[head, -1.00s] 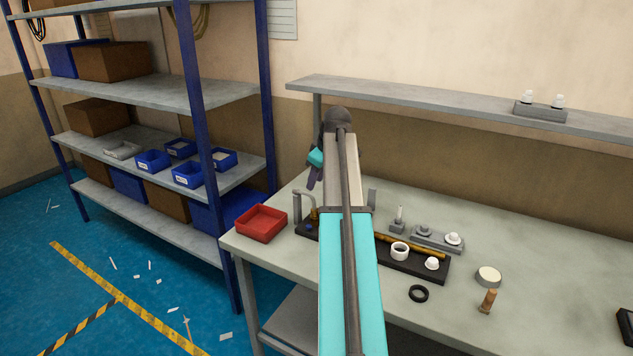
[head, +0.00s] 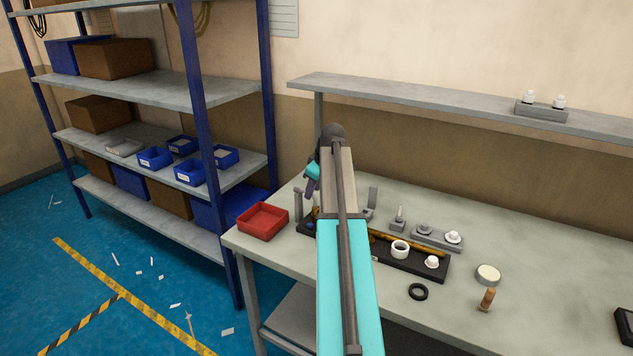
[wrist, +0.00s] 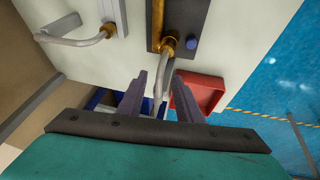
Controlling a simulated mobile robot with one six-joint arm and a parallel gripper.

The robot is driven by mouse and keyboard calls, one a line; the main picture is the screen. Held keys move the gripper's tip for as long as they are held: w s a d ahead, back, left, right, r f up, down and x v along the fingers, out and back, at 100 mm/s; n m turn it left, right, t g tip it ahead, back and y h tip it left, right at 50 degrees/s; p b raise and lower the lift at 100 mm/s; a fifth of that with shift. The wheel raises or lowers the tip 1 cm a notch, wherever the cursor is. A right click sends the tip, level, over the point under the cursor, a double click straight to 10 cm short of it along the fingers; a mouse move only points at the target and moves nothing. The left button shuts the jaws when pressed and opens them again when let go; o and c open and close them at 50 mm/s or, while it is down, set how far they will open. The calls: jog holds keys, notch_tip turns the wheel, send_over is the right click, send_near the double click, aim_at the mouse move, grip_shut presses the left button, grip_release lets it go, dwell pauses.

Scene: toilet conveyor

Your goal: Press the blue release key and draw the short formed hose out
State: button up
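In the wrist view a grey formed hose (wrist: 166,72) leaves a brass fitting (wrist: 169,42) on a black base (wrist: 155,18) and bends down toward my gripper. The round blue release key (wrist: 191,43) sits just right of the fitting. My gripper (wrist: 160,85) is open, its two purple fingers apart, and the hose's free end shows in the gap between them. I cannot tell whether they touch it. In the head view my gripper (head: 311,187) is over the bench's left end, beside the upright grey hose (head: 298,204); my arm hides much of the fixture.
A red tray (head: 262,222) stands close left of the fixture. The black base (head: 425,269) runs right along the bench (head: 535,265), with a white ring (head: 400,249) on it. A second grey hose (wrist: 82,41) stands behind.

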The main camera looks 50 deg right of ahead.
jog(key=shift+p+x, duration=0.85)
jog(key=shift+x, duration=3)
grip_shut()
jog(key=shift+w+r+p, duration=0.15)
jog(key=shift+r+p, duration=0.35)
jog(key=shift+r, duration=0.7)
jog(key=shift+a+r, duration=0.1)
jog(key=shift+r, duration=0.25)
jog(key=shift+w+r+p, duration=0.1)
jog(key=shift+r+p, duration=0.4)
jog(key=shift+r, duration=0.45)
